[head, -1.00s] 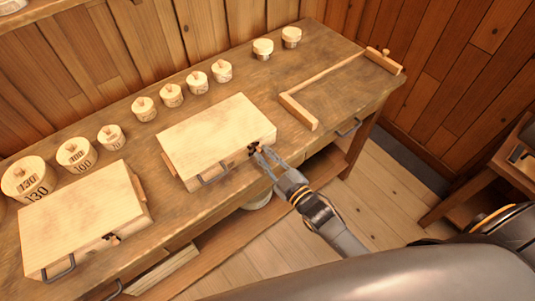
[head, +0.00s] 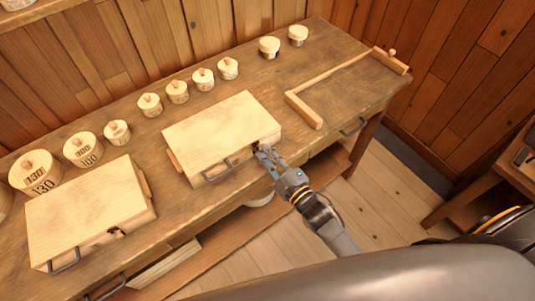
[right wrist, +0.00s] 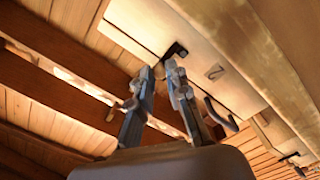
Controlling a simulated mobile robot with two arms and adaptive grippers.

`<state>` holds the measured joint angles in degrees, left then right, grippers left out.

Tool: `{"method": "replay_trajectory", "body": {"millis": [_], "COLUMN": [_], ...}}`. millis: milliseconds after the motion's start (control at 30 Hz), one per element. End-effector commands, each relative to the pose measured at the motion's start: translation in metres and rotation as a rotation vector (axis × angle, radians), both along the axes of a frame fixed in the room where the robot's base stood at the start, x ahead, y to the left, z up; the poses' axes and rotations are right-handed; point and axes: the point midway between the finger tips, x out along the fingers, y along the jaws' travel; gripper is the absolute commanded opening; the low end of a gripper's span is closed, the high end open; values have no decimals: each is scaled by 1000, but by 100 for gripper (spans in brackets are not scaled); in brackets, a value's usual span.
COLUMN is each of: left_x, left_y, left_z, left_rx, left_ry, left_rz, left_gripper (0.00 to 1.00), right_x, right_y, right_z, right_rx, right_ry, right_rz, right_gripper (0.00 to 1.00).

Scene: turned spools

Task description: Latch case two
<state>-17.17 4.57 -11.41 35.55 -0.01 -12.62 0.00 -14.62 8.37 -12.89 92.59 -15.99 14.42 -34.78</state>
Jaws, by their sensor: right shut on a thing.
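A closed pale wooden case (head: 222,130) lies in the middle of the bench, lid down, with a dark handle (head: 217,172) on its front. Its dark latch (right wrist: 176,50) shows on the case's front in the right wrist view, just beyond my fingertips. My right gripper (head: 266,156) is at the front right of this case, its fingers shut on the latch; it also shows in the right wrist view (right wrist: 160,72). In the head view the fingers partly hide the latch. A second closed case (head: 88,208) lies at the left front. My left gripper is not in view.
A wooden frame piece (head: 305,110) lies to the right.

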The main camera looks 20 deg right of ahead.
Motion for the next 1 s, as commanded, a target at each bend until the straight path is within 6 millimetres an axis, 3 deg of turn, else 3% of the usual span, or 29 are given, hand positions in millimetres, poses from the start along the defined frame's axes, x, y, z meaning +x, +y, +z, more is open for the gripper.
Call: {"method": "replay_trajectory", "body": {"millis": [200,233,333,733,1000], "left_x": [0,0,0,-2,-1], "left_y": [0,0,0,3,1], "left_z": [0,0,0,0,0], "left_rx": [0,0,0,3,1], "left_ry": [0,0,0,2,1], "left_rz": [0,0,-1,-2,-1], "left_gripper": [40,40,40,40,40], "right_x": [0,0,0,-8,-58], "right_y": [0,0,0,-3,-19], "right_z": [0,0,0,-1,-1], "right_rx": [0,0,1,2,0], "right_ry": [1,1,1,1,5], "right_rz": [1,1,1,1,1], "right_gripper": [0,22,39,39,39]}}
